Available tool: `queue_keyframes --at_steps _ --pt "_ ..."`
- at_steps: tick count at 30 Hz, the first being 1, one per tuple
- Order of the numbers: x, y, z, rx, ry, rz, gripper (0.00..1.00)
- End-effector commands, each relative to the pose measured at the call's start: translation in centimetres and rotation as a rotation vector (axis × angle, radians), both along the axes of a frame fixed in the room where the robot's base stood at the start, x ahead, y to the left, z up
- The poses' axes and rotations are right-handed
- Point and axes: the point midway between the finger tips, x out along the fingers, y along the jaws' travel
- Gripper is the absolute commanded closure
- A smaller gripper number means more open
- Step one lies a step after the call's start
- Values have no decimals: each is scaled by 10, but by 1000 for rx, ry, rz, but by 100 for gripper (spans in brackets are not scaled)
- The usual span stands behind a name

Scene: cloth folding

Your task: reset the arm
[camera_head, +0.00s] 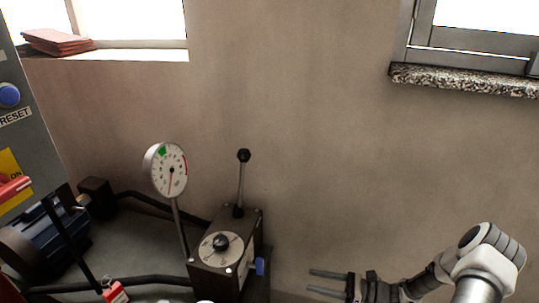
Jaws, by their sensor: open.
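My gripper (329,283) is at the bottom, right of centre, with its two fingers pointing left. The fingers are apart and nothing shows between them. My arm (488,264) reaches in from the lower right corner. No cloth is in view.
A dark box with a lever (243,184) and a dial plate (214,248) stands left of my gripper. A round gauge (166,170) on a post and a motor (45,238) are farther left. Folded red cloth-like items (58,42) lie on the left window sill (140,55). The wall (320,150) behind is bare.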

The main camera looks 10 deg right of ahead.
Motion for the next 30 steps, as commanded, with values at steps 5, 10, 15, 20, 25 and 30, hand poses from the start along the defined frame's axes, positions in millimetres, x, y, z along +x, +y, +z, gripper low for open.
queue_keyframes --at_steps 5,10,15,20,25,30 --pt "0 4 22 -101 -47 85 48" --pt "-4 12 59 -280 -141 240 48" --pt "-11 20 97 -458 -245 393 48" --pt "-20 29 133 -619 -354 531 48" --pt "-32 37 171 -785 -477 668 48" --pt "-47 46 209 -943 -609 792 48"
